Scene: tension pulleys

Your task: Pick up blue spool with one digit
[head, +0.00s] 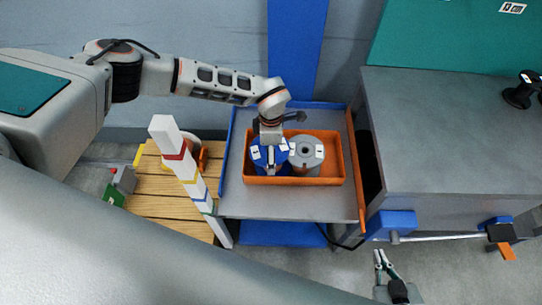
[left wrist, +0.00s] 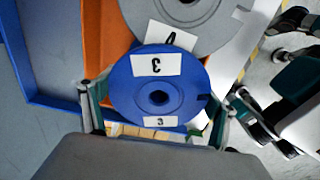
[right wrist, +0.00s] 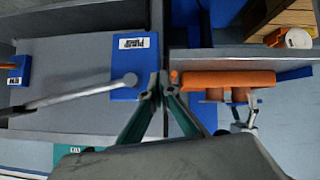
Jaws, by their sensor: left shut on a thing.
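The blue spool (head: 257,160) has white labels and sits in the left part of an orange bin, beside a grey spool (head: 305,150). In the left wrist view the blue spool (left wrist: 135,95) shows its round face, with an upside-down single digit that looks like 3 on its labels. My left gripper (head: 269,143) reaches down over it from above, and its fingers are shut on the spool's two sides. The fingertips are partly hidden. My right gripper (head: 383,255) is empty, low at the right front; in the right wrist view its fingertips (right wrist: 160,80) come together.
The orange bin (head: 335,182) stands on a grey tray (head: 290,206) with blue and orange edges. A grey cabinet (head: 450,130) stands to the right, with a blue block and a metal rod at its front. A banded white post (head: 180,165) and a wooden pallet (head: 155,195) are at left.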

